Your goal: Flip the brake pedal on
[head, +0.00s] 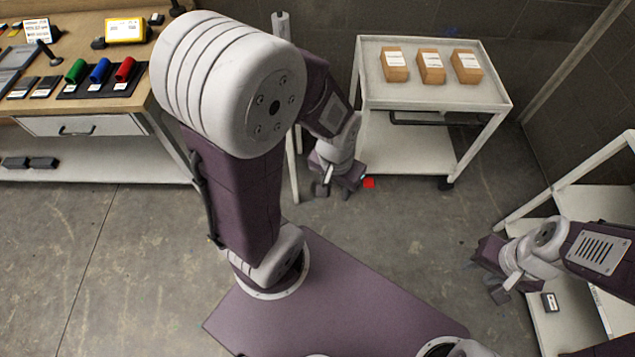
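A small red pedal (369,183) shows low down by the near left leg of the white cart, close to the floor. It looks like the brake pedal; its tilt is too small to tell. My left gripper (335,191) is just left of the red pedal, pointing down, with its fingers apart and nothing seen between them. Whether it touches the pedal cannot be told. My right gripper (483,280) is at the right, far from the pedal, with its fingers apart and empty.
The white cart (430,97) carries three labelled brown boxes (431,67). A workbench (150,75) with coloured handled items stands at the left. A white shelf unit (560,205) stands at the right, near my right gripper. The concrete floor (425,220) between is clear.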

